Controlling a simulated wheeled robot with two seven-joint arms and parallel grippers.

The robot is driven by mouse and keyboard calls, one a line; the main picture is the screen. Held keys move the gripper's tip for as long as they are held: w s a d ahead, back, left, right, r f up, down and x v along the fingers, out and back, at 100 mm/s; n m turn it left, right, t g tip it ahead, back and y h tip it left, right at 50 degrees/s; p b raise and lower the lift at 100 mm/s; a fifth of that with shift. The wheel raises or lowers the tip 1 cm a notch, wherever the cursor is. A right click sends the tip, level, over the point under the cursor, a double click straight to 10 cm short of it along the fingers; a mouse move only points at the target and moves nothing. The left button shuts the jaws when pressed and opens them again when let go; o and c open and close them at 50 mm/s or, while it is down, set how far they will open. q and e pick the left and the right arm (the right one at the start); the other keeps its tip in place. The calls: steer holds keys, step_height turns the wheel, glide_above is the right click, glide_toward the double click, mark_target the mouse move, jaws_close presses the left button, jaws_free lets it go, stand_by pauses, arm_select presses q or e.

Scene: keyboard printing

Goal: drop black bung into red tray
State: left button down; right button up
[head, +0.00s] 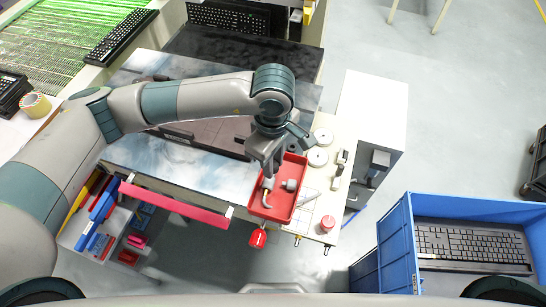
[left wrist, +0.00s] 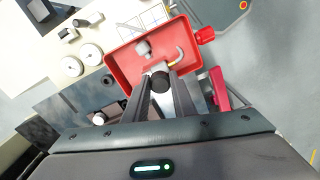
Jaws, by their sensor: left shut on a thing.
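The red tray (head: 281,208) lies on the cream work surface, with a pale hooked piece (head: 266,198) and a grey fitting (head: 290,184) inside. My left gripper (head: 267,170) points down over the tray's left side. In the left wrist view, its fingers are shut on the black bung (left wrist: 160,81), a small dark round piece at the fingertips. The bung appears over the near edge of the tray (left wrist: 122,64); its height above the floor of the tray is unclear. In the head view the bung is hidden by the gripper. My right gripper does not show.
White discs (head: 318,157) and small metal parts lie right of the tray. A blue crate (head: 398,232) with a keyboard (head: 470,245) stands at right.

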arm_select(q)
steer(key=shift+f+b, duration=0.35)
steer(key=shift+f, duration=1.25)
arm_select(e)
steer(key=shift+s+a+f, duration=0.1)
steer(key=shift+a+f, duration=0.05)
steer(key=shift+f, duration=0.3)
arm_select(q)
steer(key=c, duration=1.4)
jaws_free()
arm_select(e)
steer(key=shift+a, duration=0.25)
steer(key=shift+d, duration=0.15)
